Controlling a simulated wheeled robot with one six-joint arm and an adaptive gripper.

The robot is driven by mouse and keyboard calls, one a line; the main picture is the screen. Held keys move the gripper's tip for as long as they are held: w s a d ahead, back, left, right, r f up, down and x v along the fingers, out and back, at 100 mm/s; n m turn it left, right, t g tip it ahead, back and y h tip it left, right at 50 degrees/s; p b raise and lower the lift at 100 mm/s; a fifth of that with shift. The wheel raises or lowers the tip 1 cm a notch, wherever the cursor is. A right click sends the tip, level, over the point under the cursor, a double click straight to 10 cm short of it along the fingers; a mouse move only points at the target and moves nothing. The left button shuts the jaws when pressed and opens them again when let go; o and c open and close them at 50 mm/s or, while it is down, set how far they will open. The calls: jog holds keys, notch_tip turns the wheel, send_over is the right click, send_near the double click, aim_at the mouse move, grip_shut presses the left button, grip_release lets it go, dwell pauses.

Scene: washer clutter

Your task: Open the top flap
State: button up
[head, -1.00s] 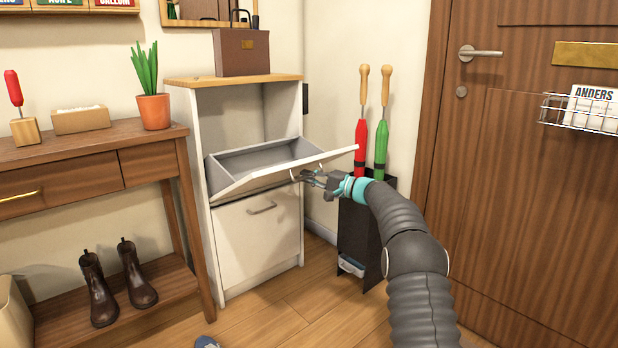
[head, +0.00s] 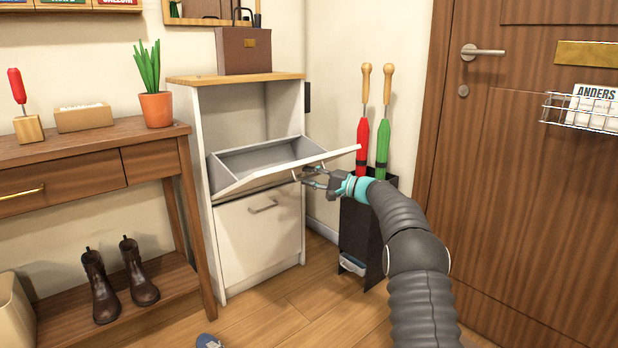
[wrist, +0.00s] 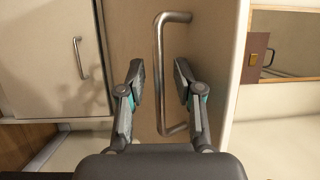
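The top flap (head: 290,168) of the white cabinet is tilted far out and down, with its grey inner bin showing. Its handle is on the outer face, mostly hidden in the head view. In the wrist view the metal bar handle (wrist: 159,75) stands out from the flap face (wrist: 208,45). My gripper (head: 305,176) is at the flap's underside, near its right part. In the wrist view my gripper (wrist: 159,62) has its fingers apart, one on each side of the bar, with gaps visible.
The closed lower flap (head: 258,240) has its own handle (head: 263,206). A black stand (head: 360,235) with a red umbrella (head: 362,148) and a green umbrella (head: 382,150) is close behind my gripper. A console table (head: 80,150) stands left.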

jog(key=v, duration=1.1)
jog(key=shift+s+d, duration=0.25)
jog(key=shift+d, duration=0.1)
jog(key=shift+a+r, duration=0.1)
jog(key=c, duration=0.4)
jog(key=shift+n, duration=0.3)
jog(key=r, duration=0.1)
jog(key=s+a+r+p, duration=0.1)
jog(key=r, duration=0.1)
jog(key=s+a+r, duration=0.1)
jog(key=r, duration=0.1)
jog(key=shift+r, duration=0.2)
grip_shut()
jog(key=s+a+r+m+t+p, duration=0.2)
jog(key=s+m, duration=0.1)
jog(key=m, duration=0.1)
jog(key=s+d+f+m+t+h, duration=0.1)
jog(key=s+f+m+h, duration=0.3)
jog(key=m, duration=0.6)
jog(key=s+f+m+t+h, duration=0.1)
jog(key=f+m+h, duration=0.1)
jog(key=f+m, duration=0.6)
jog(key=w+a+r+m, duration=0.1)
jog(key=w+a+r, duration=0.3)
jog(key=w, duration=0.5)
jog(key=shift+a+p, duration=0.3)
jog(key=shift+a, duration=0.8)
